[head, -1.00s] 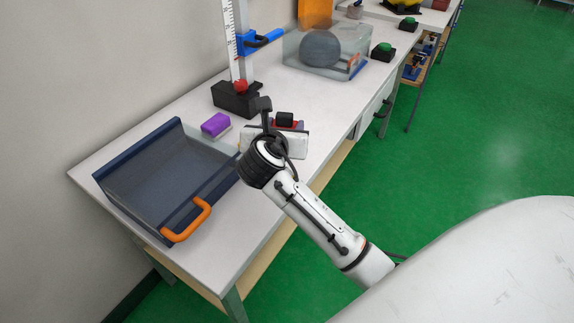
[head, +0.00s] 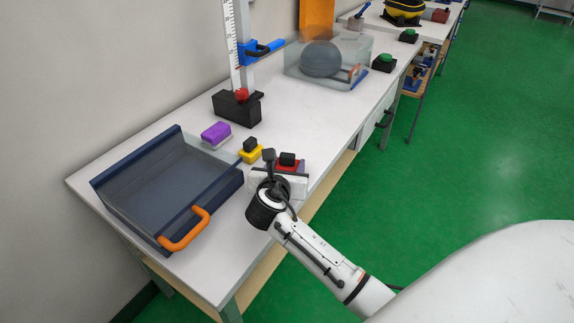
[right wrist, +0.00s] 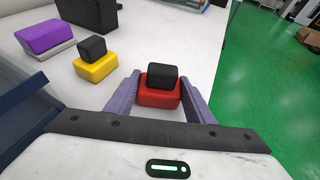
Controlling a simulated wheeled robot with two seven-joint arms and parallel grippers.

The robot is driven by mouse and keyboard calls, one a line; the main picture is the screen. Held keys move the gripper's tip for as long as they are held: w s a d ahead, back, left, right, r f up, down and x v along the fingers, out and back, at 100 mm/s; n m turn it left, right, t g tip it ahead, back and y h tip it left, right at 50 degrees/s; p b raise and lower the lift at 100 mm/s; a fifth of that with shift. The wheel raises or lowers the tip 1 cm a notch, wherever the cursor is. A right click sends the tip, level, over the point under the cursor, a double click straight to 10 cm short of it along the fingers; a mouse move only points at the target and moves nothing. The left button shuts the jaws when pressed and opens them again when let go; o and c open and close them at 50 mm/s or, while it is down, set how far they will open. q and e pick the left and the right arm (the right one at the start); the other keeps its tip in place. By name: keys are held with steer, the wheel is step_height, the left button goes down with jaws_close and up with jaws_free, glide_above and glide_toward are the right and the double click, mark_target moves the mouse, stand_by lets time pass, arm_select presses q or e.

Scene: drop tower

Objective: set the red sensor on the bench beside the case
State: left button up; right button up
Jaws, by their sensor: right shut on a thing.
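The red sensor (head: 289,160), a red block with a black top, sits between the fingers of my right gripper (head: 287,167). In the right wrist view the red sensor (right wrist: 160,93) is upright, with a purple finger on each side, and the gripper is shut on it. It is over the bench (head: 290,109) near the front edge; I cannot tell if it touches the bench. The case (head: 210,209), dark blue with clear sides and an orange handle, lies open to its left. My left gripper is not in view.
A yellow block with a black top (head: 251,153) stands between the case and the red sensor. A purple and grey block (head: 216,133) and a black tower base (head: 238,109) stand behind. A clear box with a grey ball (head: 321,60) is farther along. Bench between is bare.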

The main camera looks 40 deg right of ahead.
steer(key=o, duration=1.1)
steer(key=shift+f, duration=0.1)
steer(key=shift+o, duration=0.2)
steer(key=shift+s+a+r, duration=0.15)
steer(key=shift+a+r, duration=0.05)
steer(key=shift+r, duration=0.05)
steer(key=p+v, duration=0.1)
steer(key=v, duration=1)
steer(key=shift+s+a, duration=0.2)
